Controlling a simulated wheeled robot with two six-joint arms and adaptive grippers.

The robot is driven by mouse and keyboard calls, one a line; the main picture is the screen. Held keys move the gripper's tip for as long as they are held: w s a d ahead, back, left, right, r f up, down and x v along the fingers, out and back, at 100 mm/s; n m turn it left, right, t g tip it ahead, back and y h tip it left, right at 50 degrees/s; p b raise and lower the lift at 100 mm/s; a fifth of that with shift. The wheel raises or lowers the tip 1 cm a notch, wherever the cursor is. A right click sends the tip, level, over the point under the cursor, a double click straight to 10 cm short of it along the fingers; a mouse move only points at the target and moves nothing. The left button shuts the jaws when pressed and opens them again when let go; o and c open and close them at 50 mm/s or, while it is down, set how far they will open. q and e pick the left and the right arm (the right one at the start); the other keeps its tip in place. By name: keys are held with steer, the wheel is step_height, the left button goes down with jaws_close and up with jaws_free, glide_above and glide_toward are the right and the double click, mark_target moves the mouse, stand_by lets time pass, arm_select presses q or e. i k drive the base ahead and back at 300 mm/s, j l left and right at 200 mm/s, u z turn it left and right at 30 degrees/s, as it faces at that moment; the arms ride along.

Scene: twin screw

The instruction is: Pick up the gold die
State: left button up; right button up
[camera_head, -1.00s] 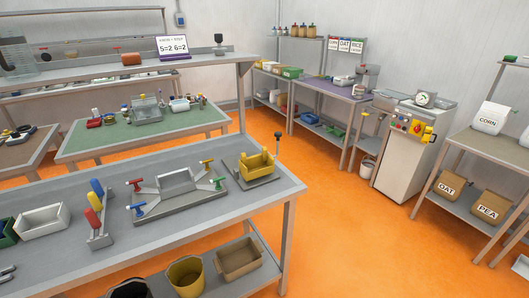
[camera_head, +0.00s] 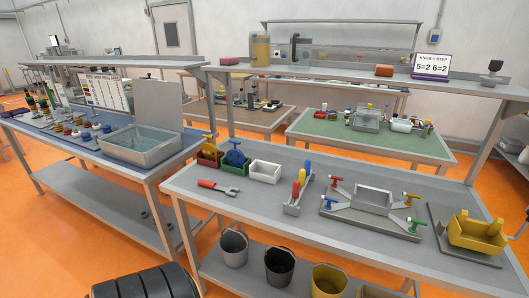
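I cannot make out a gold die for certain. A red bin (camera_head: 208,158) and a green bin (camera_head: 236,172) stand at the back left of the near grey bench (camera_head: 240,212); a round blue piece (camera_head: 236,154) sits in the green bin. A white bin (camera_head: 265,172) beside them looks empty. A yellow open box-shaped part (camera_head: 478,233) stands on a dark plate at the bench's right end. Neither of my grippers is in view.
A red-handled tool (camera_head: 216,187) lies at the bench's left. A grey fixture with coloured knobs (camera_head: 372,210) fills its middle right. Buckets (camera_head: 279,266) stand on the lower shelf. Another bench with a metal basin (camera_head: 140,145) stands left. Orange floor (camera_head: 90,225) shows between.

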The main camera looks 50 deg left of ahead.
mark_target(209, 150)
steer(key=u, duration=2.15)
